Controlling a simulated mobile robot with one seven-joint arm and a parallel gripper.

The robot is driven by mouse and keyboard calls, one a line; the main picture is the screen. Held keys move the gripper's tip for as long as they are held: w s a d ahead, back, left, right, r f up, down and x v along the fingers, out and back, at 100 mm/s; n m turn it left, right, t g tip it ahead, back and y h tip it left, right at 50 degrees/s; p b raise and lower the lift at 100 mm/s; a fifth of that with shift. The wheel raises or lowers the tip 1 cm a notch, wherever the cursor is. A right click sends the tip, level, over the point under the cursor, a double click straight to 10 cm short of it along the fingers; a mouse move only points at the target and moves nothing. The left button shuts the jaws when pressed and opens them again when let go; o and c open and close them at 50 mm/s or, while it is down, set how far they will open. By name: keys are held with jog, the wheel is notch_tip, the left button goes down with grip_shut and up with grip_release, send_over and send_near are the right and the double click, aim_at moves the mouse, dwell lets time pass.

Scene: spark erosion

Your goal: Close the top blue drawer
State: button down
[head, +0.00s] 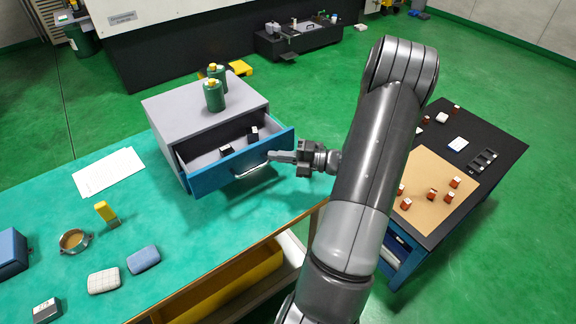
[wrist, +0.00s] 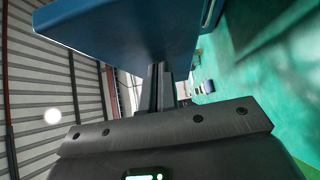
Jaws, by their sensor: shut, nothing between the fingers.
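The top blue drawer (head: 222,170) of the grey cabinet (head: 190,113) is pulled out and stands open, with small dark and white items inside. Its blue front has a light handle (head: 251,171). My gripper (head: 272,156) is shut and empty, and its fingertips are at the right part of the drawer front; I cannot tell whether they touch it. In the wrist view the fingers (wrist: 161,85) reach up to a large blue panel (wrist: 125,28), which looks like the drawer front.
Green canisters (head: 213,96) stand on the cabinet. The teal table (head: 180,250) holds a paper (head: 109,172), a yellow item (head: 105,211), a ring (head: 73,241) and two pads. A dark table (head: 490,150) with small bottles stands at the right.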

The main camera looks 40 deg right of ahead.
aim_at(254, 130)
jog(key=w, duration=1.2)
jog(key=shift+w, duration=0.1)
jog(key=shift+w+r, duration=0.1)
jog(key=shift+w, duration=0.25)
